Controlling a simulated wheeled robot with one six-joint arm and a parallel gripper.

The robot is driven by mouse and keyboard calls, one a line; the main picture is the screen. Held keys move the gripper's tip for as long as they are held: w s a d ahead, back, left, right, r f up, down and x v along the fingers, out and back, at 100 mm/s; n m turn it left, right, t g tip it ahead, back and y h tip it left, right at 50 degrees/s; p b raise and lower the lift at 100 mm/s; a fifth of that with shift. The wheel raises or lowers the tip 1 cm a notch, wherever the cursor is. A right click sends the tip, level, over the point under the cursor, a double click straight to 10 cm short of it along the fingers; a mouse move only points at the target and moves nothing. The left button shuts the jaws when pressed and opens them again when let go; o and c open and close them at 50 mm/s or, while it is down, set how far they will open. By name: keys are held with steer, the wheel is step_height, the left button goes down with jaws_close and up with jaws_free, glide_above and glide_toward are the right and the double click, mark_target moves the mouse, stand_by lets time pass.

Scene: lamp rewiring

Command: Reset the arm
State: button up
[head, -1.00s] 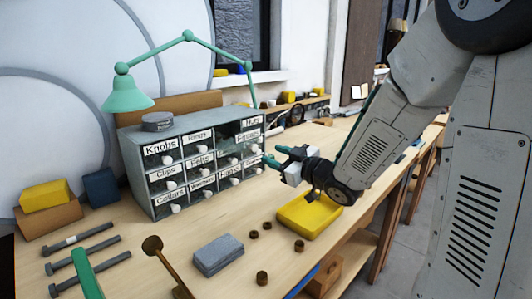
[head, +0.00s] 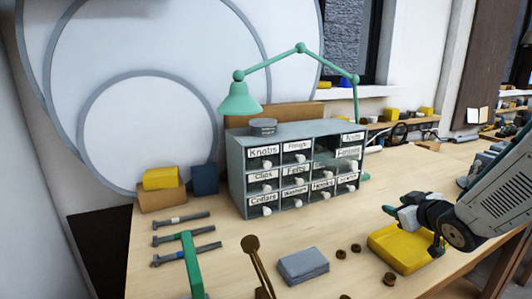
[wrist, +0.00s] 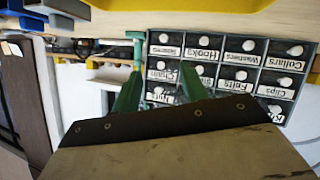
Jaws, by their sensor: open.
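My gripper (head: 388,208) is at the right of the head view, open and empty. It is in front and to the right of the grey drawer cabinet (head: 240,180), apart from it, near the yellow tray (head: 385,255). In the wrist view its two green fingers (wrist: 160,92) stand apart, with the upside-down drawer labels (wrist: 240,58) beyond them. The cabinet carries several labelled drawers with white knobs. A dark gap (head: 325,146) shows in its upper right part, with a label sticking out beside it.
A green lamp (head: 240,98) arches over the cabinet. Several bolts (head: 185,240) lie at left, near yellow and blue blocks (head: 204,180). A grey block (head: 303,266) and small brown rings (head: 340,254) lie in front. Bare tabletop lies right of the cabinet (head: 410,165).

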steer(key=s+d+g+h, duration=0.1)
steer(key=s+d+f+m+g+h, duration=0.1)
steer(key=s, duration=0.1)
steer(key=s+d+f+m+g+h, duration=0.1)
steer(key=shift+s, duration=0.15)
steer(key=s+m+g, duration=0.1)
steer(key=s, duration=0.2)
steer(key=s+g, duration=0.2)
steer(key=s, duration=0.1)
steer(key=s+m+g+h, duration=0.1)
steer(key=s+g, duration=0.1)
steer(key=s, duration=0.1)
steer(key=shift+s+a+m, duration=0.1)
steer(key=shift+a+m, duration=0.2)
steer(key=s+a+r+g+y, duration=0.1)
steer(key=s+a+r, duration=0.3)
steer(key=s, duration=0.5)
steer(key=s+a+r+g+y, duration=0.1)
steer(key=s+a+r+g, duration=0.2)
steer(key=s+a, duration=0.5)
steer(key=shift+s+a+r+y, duration=0.15)
steer(key=shift+s+r+y, duration=0.25)
steer(key=shift+s, duration=0.35)
